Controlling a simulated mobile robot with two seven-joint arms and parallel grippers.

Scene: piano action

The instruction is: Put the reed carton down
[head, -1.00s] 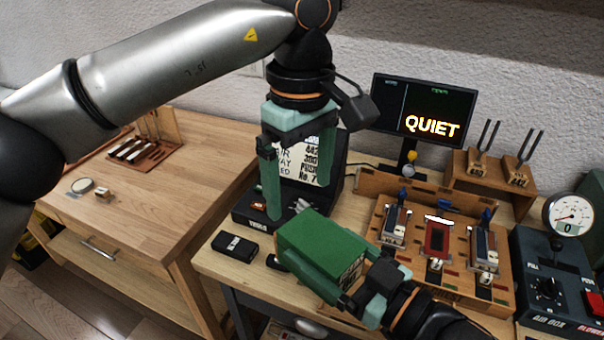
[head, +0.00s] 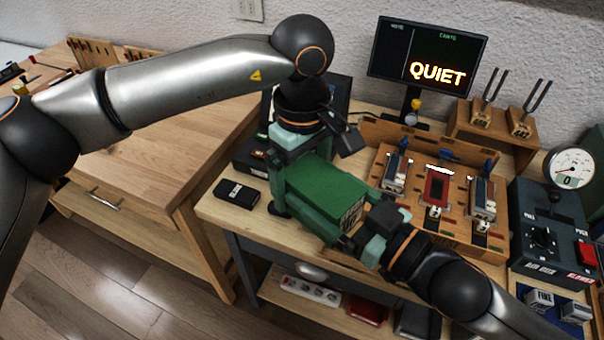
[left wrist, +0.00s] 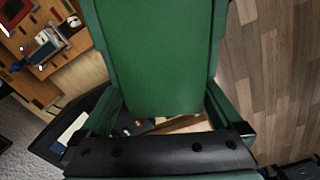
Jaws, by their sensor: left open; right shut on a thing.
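The reed carton, a green box (head: 328,194) with a printed label on its right end, is held above the front left of the workbench in the head view. My right gripper (head: 366,226) is shut on it at the label end. My left gripper (head: 284,168) is open at the carton's far left end, pointing down. One of its fingers shows left of the carton; the other is largely hidden. In the left wrist view the green carton (left wrist: 155,60) fills the middle, between the two fingers. I cannot tell whether they touch it.
A black case (head: 237,194) lies at the bench's front left. A wooden rack with piano parts (head: 462,238) stands right of the carton, with a monitor (head: 425,58) behind. A control box with gauge (head: 545,235) is at the right. The left table (head: 150,160) has bare room.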

